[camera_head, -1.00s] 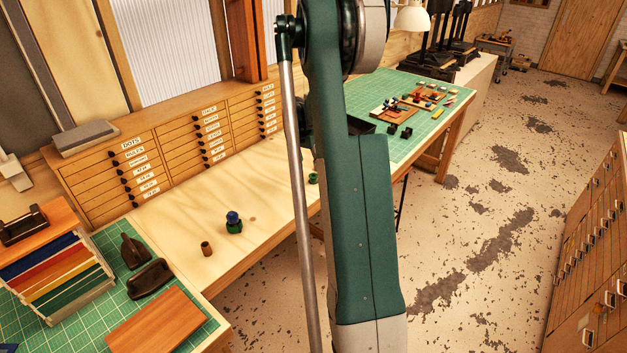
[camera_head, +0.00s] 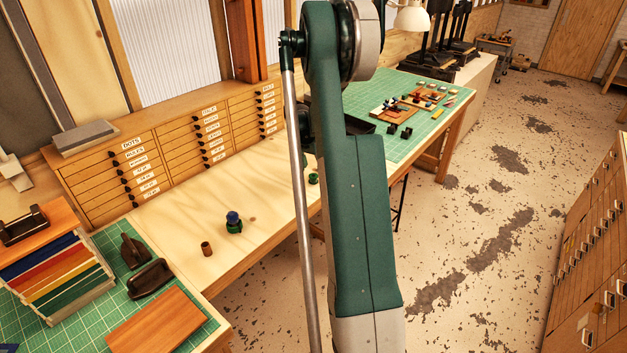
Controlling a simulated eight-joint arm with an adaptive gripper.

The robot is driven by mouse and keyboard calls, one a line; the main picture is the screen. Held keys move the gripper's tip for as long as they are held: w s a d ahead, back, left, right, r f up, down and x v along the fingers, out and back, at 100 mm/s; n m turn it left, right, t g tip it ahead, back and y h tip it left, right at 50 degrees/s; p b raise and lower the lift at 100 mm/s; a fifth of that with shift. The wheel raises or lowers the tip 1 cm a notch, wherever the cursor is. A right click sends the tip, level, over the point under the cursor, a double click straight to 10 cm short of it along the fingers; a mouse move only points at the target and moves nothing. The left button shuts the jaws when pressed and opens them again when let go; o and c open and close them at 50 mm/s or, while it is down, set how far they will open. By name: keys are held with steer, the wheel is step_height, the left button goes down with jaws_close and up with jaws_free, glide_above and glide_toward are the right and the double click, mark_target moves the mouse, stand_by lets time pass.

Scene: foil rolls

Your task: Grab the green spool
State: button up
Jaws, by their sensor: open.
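A small green spool (camera_head: 313,179) stands on the pale wooden bench, close beside my arm in the picture. Another green piece (camera_head: 235,228) stands further left on the bench, with a blue piece (camera_head: 232,216) on top of it. A small brown spool (camera_head: 207,248) stands to the left of this pair. My green arm crosses the middle of the view. Dark parts of it show behind the upper link, above the green spool. My gripper's fingers cannot be made out; the arm hides that area.
A wooden drawer cabinet (camera_head: 150,165) lines the back of the bench. Dark holders (camera_head: 151,279) and a wooden board (camera_head: 155,322) lie on the green mat at lower left. A second green mat (camera_head: 385,85) beyond my arm carries small parts. The bench between brown spool and cabinet is clear.

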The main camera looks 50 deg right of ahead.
mark_target(313, 175)
steer(key=shift+f, duration=0.25)
steer(key=shift+p+x, duration=0.35)
steer(key=shift+x, duration=2.15)
steer(key=c, duration=0.9)
